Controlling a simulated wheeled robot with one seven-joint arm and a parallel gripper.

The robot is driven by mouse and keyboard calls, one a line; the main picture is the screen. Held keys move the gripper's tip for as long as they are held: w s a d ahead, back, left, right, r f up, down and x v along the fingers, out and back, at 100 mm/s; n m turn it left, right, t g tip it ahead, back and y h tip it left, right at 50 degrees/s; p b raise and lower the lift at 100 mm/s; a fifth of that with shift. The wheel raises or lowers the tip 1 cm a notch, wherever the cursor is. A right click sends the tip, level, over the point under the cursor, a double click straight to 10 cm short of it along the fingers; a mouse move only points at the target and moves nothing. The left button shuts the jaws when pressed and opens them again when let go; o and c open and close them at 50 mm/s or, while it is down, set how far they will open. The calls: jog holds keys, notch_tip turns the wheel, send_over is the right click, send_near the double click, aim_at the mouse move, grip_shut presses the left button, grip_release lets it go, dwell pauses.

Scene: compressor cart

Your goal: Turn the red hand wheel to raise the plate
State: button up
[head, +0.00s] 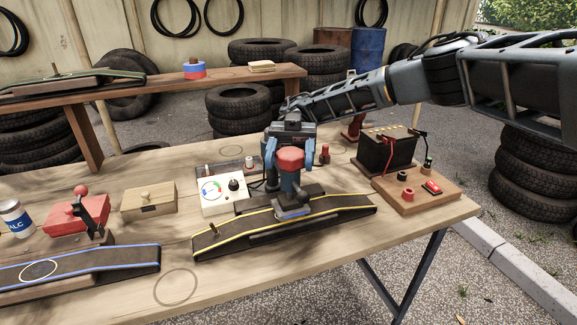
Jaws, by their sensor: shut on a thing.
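The red hand wheel (290,158) sits on top of a blue-grey upright (289,183) near the middle of the table in the head view. My gripper (291,156) comes down from above and behind, with a blue finger on each side of the wheel, and is shut on it. Below the wheel, a small blue-grey plate (292,212) lies at the yellow-edged black ramp (225,239). I cannot tell whether there is a gap under the plate. My gripper hides the wheel's far side.
A white gauge box (219,197) stands just left of the wheel. A black battery (386,151) and a board with a red switch (431,187) are at right. A red lever box (75,215), a wooden box (148,202) and a blue-edged ramp (80,268) are at left.

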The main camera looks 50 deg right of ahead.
jog(key=shift+f+g, duration=0.15)
jog(key=shift+g, duration=0.15)
jog(key=o, duration=1)
